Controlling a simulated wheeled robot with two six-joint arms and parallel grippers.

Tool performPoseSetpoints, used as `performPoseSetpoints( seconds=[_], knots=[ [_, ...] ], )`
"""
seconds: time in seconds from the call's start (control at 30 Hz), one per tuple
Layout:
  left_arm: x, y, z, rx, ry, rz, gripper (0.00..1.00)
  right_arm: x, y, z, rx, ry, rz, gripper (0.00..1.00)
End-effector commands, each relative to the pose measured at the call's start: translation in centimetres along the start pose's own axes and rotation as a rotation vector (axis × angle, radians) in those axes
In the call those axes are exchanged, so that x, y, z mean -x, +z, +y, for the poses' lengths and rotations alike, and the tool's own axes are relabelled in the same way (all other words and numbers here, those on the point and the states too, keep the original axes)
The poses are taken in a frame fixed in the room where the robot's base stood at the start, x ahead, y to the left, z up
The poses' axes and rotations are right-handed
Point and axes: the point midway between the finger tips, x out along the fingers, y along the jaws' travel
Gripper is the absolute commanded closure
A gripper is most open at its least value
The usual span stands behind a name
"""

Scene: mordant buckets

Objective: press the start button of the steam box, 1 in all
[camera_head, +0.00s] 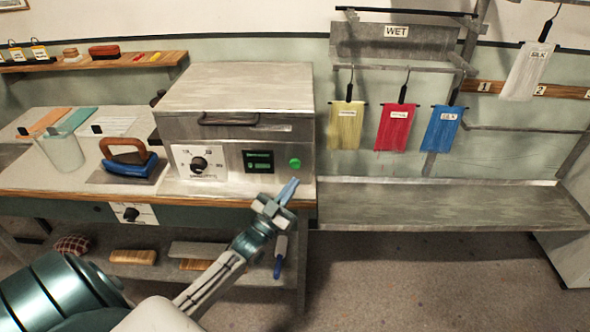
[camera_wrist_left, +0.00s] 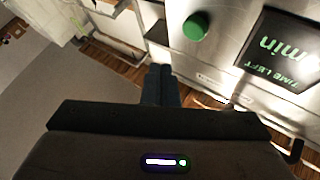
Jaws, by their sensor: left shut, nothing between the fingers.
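The steam box (camera_head: 240,95) is a steel case on the bench, with a lid handle, a dial (camera_head: 199,164), a dark display (camera_head: 258,161) and a round green start button (camera_head: 295,163) on its front. My left gripper (camera_head: 290,188) is shut and empty, just below and in front of the button and apart from it in the head view. In the left wrist view the button (camera_wrist_left: 195,25) is at the top, the display (camera_wrist_left: 275,48) to its right, and the gripper fingers (camera_wrist_left: 160,85) point toward the panel below the button. My right gripper is not in view.
An iron (camera_head: 130,158) and a clear beaker (camera_head: 62,150) stand on the bench left of the box. Yellow, red (camera_head: 395,127) and blue cloths hang on the right above an empty metal shelf (camera_head: 450,205). A lower shelf under the bench holds brushes and blocks.

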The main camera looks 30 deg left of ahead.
Motion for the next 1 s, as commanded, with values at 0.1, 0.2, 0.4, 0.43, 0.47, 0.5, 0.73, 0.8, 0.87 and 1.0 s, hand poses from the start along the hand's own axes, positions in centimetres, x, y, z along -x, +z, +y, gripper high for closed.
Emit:
performPoseSetpoints(
  seconds=[0.1, 0.2, 0.4, 0.43, 0.47, 0.5, 0.73, 0.8, 0.87, 1.0],
  knots=[
    [-1.0, 1.1, -0.8, -0.002, 0.0, 0.002, 1.0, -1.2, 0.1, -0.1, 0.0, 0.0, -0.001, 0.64],
    [-1.8, 1.6, -1.3, -0.002, 0.0, 0.001, 1.0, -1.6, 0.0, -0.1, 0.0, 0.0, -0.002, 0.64],
    [-2.7, 2.0, -2.0, 0.0, 0.001, 0.001, 1.0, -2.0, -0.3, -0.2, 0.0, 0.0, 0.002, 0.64],
    [-2.7, 2.1, -2.0, 0.0, 0.001, 0.001, 1.0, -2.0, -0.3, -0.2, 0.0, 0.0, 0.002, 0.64],
    [-2.8, 2.1, -2.0, 0.0, 0.001, 0.0, 1.0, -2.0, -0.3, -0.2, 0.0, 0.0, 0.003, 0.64],
    [-2.8, 2.1, -2.0, 0.0, 0.001, 0.0, 1.0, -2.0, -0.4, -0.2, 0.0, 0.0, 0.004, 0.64],
    [-2.8, 2.0, -2.0, 0.0, 0.001, 0.0, 1.0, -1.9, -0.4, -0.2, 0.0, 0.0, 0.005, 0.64],
    [-2.8, 2.1, -2.0, 0.0, 0.001, 0.0, 1.0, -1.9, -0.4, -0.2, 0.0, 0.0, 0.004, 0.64],
    [-2.8, 2.1, -2.0, 0.0, 0.001, 0.0, 1.0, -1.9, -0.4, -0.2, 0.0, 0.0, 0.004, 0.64],
    [-2.8, 2.1, -2.0, 0.0, 0.001, 0.0, 1.0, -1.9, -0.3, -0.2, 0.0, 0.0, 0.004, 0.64]
  ],
)
